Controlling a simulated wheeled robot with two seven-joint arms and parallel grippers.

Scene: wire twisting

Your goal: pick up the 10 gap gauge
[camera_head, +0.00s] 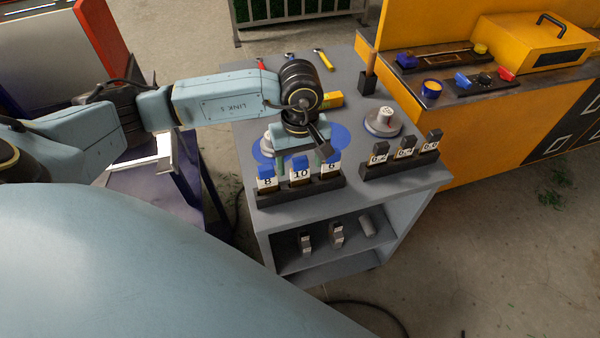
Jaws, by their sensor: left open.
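The picture does not show clearly whether a finger touches a gauge. My right gripper is not in view.
A second dark rack (400,160) with several dark gauges stands to the right. A white spool on a disc (384,121) is behind it. Blue discs lie partly hidden under my gripper. Tools lie at the cart's back. An orange bench (470,120) adjoins on the right.

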